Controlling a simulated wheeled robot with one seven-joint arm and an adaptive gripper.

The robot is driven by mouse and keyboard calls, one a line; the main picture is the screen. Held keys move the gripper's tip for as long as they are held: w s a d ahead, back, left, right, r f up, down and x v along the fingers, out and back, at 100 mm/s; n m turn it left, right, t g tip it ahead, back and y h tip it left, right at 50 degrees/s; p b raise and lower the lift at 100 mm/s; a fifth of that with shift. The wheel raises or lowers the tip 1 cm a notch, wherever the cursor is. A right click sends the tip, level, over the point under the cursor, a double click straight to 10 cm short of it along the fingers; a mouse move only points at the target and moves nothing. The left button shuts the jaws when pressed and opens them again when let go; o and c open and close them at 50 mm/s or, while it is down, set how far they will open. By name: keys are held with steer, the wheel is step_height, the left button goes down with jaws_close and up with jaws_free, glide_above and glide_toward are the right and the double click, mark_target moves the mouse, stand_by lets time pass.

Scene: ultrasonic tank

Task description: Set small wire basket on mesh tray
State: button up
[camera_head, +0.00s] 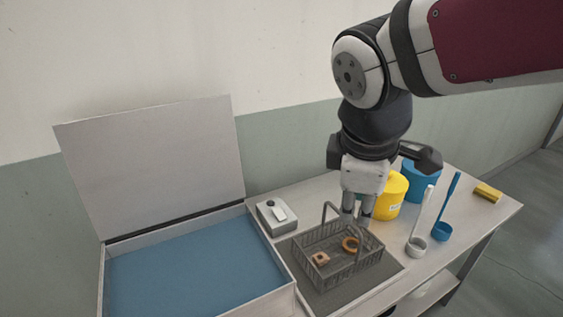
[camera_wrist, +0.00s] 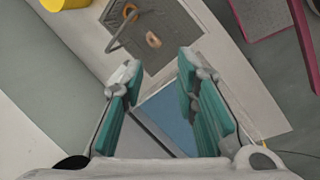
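The small grey wire basket (camera_head: 322,262) stands upright on the dark mesh tray (camera_head: 352,295), holding an orange ring and a small copper-coloured block. The basket's handle stands up. In the wrist view the basket (camera_wrist: 178,32) is at the top, with its handle (camera_wrist: 113,44) beyond the left fingertip. My gripper (camera_head: 357,214) is at the far right side of the basket, close to the handle in the head view. In the wrist view its teal-padded fingers (camera_wrist: 160,72) are apart with nothing between them. The far side of the basket is partly hidden by my fingers.
The open tank (camera_head: 195,270) with blue liquid is left of the basket, its lid raised. A small grey box (camera_head: 272,217) stands behind the tray.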

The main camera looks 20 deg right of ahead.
steer(key=s+a+r+m+t+y, duration=0.2)
steer(key=s+m, duration=0.3)
steer(key=m, duration=0.6)
steer(key=shift+s+a+y, duration=0.3)
steer(key=shift+s+a, duration=0.05)
steer(key=shift+a, duration=0.4)
steer(key=shift+r, duration=0.1)
